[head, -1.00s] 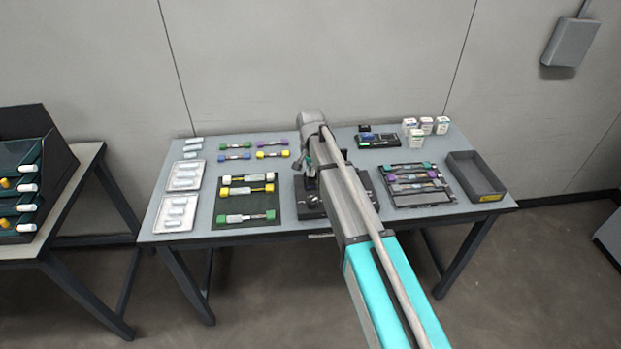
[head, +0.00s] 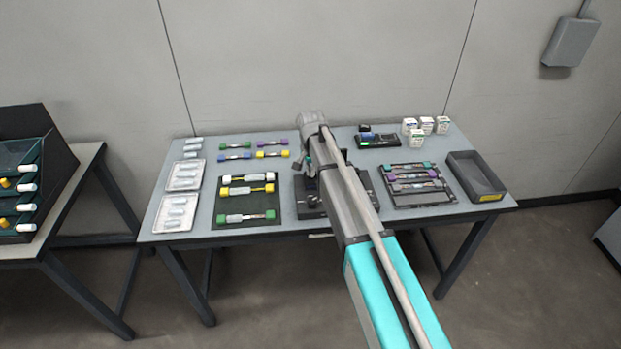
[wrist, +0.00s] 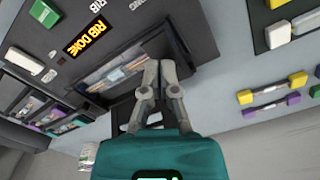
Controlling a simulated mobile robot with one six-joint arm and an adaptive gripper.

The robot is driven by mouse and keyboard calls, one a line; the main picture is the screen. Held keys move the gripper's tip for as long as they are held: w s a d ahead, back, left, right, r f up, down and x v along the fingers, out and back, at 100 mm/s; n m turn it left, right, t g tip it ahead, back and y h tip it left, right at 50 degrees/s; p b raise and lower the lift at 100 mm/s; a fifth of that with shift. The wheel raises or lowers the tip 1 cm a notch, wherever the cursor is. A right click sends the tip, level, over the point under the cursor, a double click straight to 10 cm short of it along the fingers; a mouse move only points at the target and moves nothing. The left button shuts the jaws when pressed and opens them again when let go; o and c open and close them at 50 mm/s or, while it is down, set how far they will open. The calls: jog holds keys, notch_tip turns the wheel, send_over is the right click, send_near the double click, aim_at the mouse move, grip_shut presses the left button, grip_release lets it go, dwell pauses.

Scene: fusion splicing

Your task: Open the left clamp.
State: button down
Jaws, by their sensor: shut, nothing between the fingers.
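The splicer (head: 309,206) is a dark box at the middle of the table, mostly behind my arm in the head view. In the wrist view the splicer (wrist: 205,35) shows a lit orange display (wrist: 86,36), a green button (wrist: 44,12) and a recess (wrist: 112,70) with pale and orange parts in it. My gripper (wrist: 160,65) has its two grey fingertips together, empty, over the edge of this recess. I cannot tell whether it touches anything. The left clamp cannot be made out clearly; the fingers may cover it.
A dark mat (head: 272,215) with several capped holders lies left of the splicer. A holder tray (head: 440,199) and an empty grey bin (head: 465,169) stand to its right. Small white boxes (head: 426,124) stand at the back right. Loose coloured holders (head: 270,154) lie behind the mat.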

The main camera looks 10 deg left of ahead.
jog(key=shift+f+b, duration=0.55)
jog(key=shift+f, duration=0.05)
jog(key=shift+s, duration=0.1)
dwell(0.4)
jog(key=shift+w, duration=0.4)
dwell(0.3)
jog(key=shift+w+a+r, duration=0.1)
jog(key=shift+w+r, duration=0.1)
jog(key=shift+w, duration=0.05)
jog(key=shift+r+p, duration=0.35)
jog(key=shift+p, duration=0.2)
jog(key=shift+r, duration=0.1)
jog(key=shift+w+a+r+p, duration=0.15)
jog(key=shift+w+r+p, duration=0.25)
jog(key=shift+r+p, duration=0.3)
dwell(0.6)
jog(key=shift+r, duration=0.1)
